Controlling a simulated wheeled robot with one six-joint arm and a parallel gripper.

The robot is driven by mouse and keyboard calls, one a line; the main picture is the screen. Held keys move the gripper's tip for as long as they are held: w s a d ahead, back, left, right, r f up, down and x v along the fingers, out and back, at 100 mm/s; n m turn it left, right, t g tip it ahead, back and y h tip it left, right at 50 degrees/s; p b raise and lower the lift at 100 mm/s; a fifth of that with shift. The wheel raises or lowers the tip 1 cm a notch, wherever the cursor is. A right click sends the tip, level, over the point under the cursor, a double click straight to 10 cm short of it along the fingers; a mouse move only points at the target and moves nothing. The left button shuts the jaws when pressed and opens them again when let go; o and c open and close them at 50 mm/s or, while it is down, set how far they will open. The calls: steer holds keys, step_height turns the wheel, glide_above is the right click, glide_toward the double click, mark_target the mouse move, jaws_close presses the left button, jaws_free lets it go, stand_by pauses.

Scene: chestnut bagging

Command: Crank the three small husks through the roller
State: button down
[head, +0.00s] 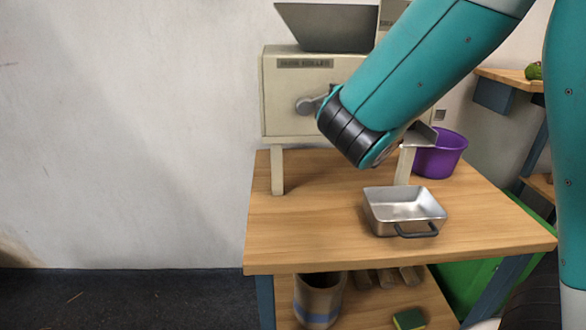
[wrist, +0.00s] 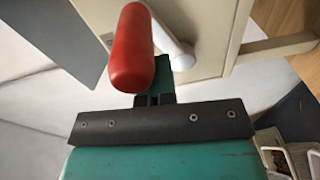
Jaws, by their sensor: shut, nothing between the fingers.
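The husk roller (head: 285,95) is a cream box on legs on the wooden table, with a grey hopper (head: 328,28) on top. The hopper's inside is hidden, so I see no husks in it. A grey crank hub (head: 308,105) shows on its front, partly covered by my arm. In the wrist view the crank's red handle (wrist: 132,48) stands close in front of my gripper (wrist: 154,98), with its pale crank arm (wrist: 172,42) behind. My gripper is shut with nothing in it; whether it touches the handle I cannot tell. The head view hides it behind my arm.
A metal pan (head: 385,212) with a dark handle stands on the table (head: 300,240) below the roller's chute (head: 420,134). A purple tub (head: 445,155) stands behind. A green item (head: 534,71) lies on the right shelf. The table's front left is clear.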

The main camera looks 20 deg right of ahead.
step_height(320, 180, down, 6)
steer(key=s+d+h+b, duration=0.1)
steer(key=d+b, duration=0.1)
steer(key=b, duration=0.5)
steer(key=shift+d+h, duration=0.3)
steer(key=c, duration=1.6)
jaws_free()
steer(key=a+f+b, duration=0.1)
steer(key=f+b, duration=0.2)
steer(key=b, duration=0.1)
steer(key=w+a+f+b, duration=0.1)
steer(key=f+b, duration=0.1)
steer(key=shift+a+f, duration=0.3)
steer(key=shift+f, duration=0.05)
steer(key=shift+o, duration=0.8)
steer(key=shift+s+d+r+p, duration=0.1)
steer(key=shift+d+r+p, duration=0.2)
steer(key=shift+r+p, duration=0.65)
steer(key=shift+p, duration=0.1)
steer(key=c, duration=0.4)
steer(key=shift+s+a+f+b, duration=0.15)
steer(key=shift+a+f+b, duration=0.05)
steer(key=shift+b, duration=0.1)
jaws_close()
steer(key=b+v, duration=0.7)
steer(key=v, duration=0.4)
steer(key=shift+s+r, duration=0.25)
steer(key=shift+r, duration=0.05)
steer(key=shift+a, duration=0.1)
